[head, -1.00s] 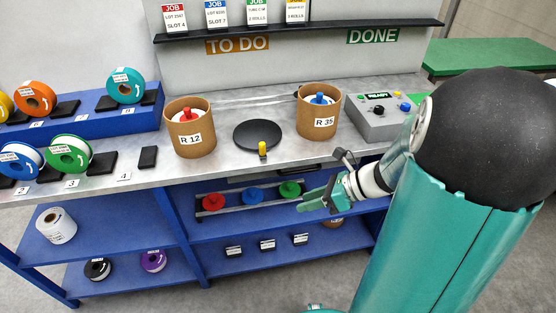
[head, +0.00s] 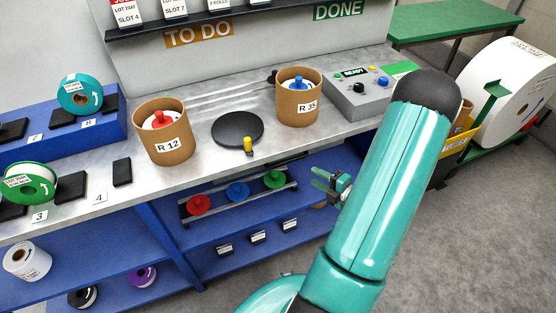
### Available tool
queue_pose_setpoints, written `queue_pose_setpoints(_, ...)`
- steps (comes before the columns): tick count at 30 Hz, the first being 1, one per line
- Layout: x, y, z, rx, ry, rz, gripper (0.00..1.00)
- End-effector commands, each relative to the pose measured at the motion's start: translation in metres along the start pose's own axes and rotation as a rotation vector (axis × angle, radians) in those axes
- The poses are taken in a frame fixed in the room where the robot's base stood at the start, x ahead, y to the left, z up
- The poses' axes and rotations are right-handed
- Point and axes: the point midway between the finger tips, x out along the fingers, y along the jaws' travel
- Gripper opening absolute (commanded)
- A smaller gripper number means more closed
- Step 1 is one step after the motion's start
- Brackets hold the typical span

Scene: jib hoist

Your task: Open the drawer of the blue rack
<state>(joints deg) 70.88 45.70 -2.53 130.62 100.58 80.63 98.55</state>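The blue rack is the shelving under the grey worktop; its blue lower shelf (head: 215,268) and uprights show in the head view. No drawer front is clear to me, and my arm covers the rack's right end. My gripper (head: 318,181) is at the rack's right front, right of the green knob, apart from it. Its teal fingers look spread and empty.
On the worktop stand tubs R 12 (head: 164,135) and R 35 (head: 298,98), a black disc (head: 238,129) and a control box (head: 362,92) reading READY. A large white roll (head: 515,90) stands at the right. The grey floor (head: 440,245) at lower right is clear.

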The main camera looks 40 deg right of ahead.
Motion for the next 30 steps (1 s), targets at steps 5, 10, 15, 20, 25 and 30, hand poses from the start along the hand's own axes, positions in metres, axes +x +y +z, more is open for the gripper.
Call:
queue_pose_setpoints(5, 0.015, 0.0, 0.001, -0.001, 0.003, 0.002, 0.36)
queue_pose_setpoints(10, 0.045, 0.0, 0.001, -0.003, 0.006, 0.002, 0.36)
queue_pose_setpoints(15, 0.08, 0.0, -0.001, -0.003, 0.007, 0.001, 0.36)
queue_pose_setpoints(20, 0.111, 0.0, -0.002, -0.003, 0.009, 0.001, 0.36)
queue_pose_setpoints(25, 0.131, 0.0, -0.003, -0.004, 0.008, 0.0, 0.36)
queue_pose_setpoints(30, 0.137, 0.001, -0.003, -0.003, 0.007, 0.001, 0.36)
